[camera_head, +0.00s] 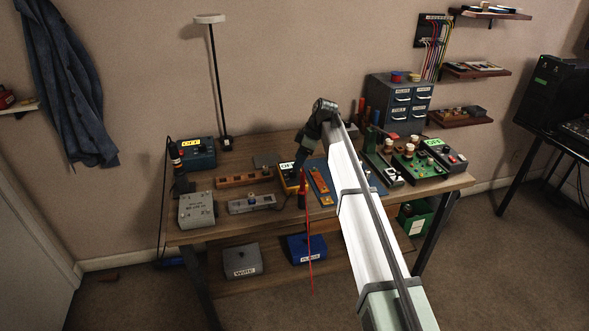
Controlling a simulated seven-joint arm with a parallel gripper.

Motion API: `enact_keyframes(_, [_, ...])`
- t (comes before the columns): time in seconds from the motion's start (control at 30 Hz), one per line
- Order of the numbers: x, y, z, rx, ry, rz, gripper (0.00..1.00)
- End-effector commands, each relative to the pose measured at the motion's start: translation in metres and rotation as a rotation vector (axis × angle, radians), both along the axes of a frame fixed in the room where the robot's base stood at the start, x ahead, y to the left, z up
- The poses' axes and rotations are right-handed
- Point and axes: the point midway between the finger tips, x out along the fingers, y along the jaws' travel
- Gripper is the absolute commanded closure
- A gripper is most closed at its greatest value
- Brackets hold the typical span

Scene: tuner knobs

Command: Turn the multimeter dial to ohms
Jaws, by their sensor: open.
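A small yellow-edged meter with a lit display (287,167) sits near the middle of the workbench; I take it to be the multimeter. The display seems to read "OFF". My gripper (299,167) points down at the meter's right side and is open. It covers part of the meter. I cannot tell whether the fingers touch it. The dial is too small and hidden to make out. A red lead hangs from beside the meter over the bench's front edge.
The workbench (225,229) is crowded. Left stand a teal unit with a yellow display (197,155), a grey box (197,210) and a grey knob strip (252,203). An orange strip (320,184) lies right of the meter. Green boards (420,168) and a drawer cabinet (398,102) stand right.

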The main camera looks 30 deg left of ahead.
Motion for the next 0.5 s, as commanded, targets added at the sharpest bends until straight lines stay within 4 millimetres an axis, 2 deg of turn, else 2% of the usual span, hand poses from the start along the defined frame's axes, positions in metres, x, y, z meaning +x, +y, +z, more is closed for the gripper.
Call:
enact_keyframes(0.03, [-0.002, 0.003, -0.009, -0.002, 0.001, 0.001, 0.43])
enact_keyframes(0.2, [-0.005, 0.012, -0.030, -0.001, 0.000, 0.000, 0.43])
enact_keyframes(0.5, [-0.007, 0.018, -0.046, 0.000, 0.000, 0.000, 0.43])
